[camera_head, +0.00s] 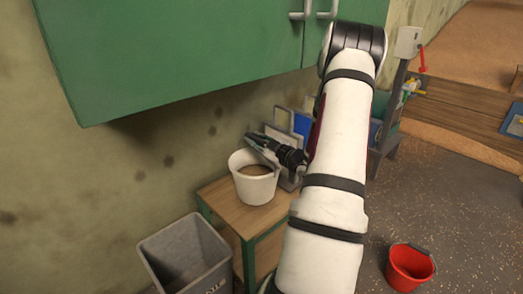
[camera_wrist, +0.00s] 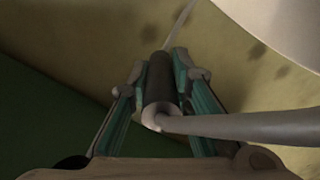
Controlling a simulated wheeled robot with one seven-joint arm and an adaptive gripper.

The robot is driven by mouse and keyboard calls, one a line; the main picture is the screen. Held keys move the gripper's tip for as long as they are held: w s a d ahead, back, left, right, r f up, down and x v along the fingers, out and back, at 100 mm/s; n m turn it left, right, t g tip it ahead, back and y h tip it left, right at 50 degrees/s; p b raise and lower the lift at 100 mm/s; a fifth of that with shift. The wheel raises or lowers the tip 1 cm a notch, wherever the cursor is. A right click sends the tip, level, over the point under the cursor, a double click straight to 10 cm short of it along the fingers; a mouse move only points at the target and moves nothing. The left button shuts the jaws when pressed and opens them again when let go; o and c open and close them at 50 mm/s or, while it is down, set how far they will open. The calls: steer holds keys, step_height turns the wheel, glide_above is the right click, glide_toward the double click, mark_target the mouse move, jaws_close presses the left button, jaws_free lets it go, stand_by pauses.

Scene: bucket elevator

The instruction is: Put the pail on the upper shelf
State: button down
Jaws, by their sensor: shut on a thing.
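The white pail (camera_head: 254,188) with brown contents is at the small wooden table (camera_head: 228,205), upright; I cannot tell whether it rests on the top or hangs just above it. My gripper (camera_head: 262,141) is at the pail's upper rim in the head view. In the wrist view my gripper (camera_wrist: 158,78) is shut on the dark grip of the pail's handle (camera_wrist: 160,85), between both fingers. Part of the white pail (camera_wrist: 285,25) shows at the top right there. No upper shelf can be clearly made out.
A green wall cabinet (camera_head: 180,50) with metal handles overhangs the table. A grey bin (camera_head: 185,250) stands left of the table, and a red bucket (camera_head: 409,270) on the floor at right. Panels (camera_head: 300,120) stand behind my arm. The floor at right is largely clear.

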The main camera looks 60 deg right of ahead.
steer(key=shift+w+d+r, duration=0.1)
steer(key=shift+w+d, duration=0.1)
steer(key=shift+w, duration=0.25)
steer(key=shift+f+b, duration=1.2)
steer(key=shift+f, duration=0.6)
steer(key=c, duration=1.5)
jaws_free()
steer(key=shift+s+f, duration=0.1)
steer(key=shift+o, duration=0.2)
steer(key=p+v, duration=0.3)
steer(key=v, duration=0.9)
steer(key=shift+p, duration=0.35)
steer(key=shift+s, duration=0.1)
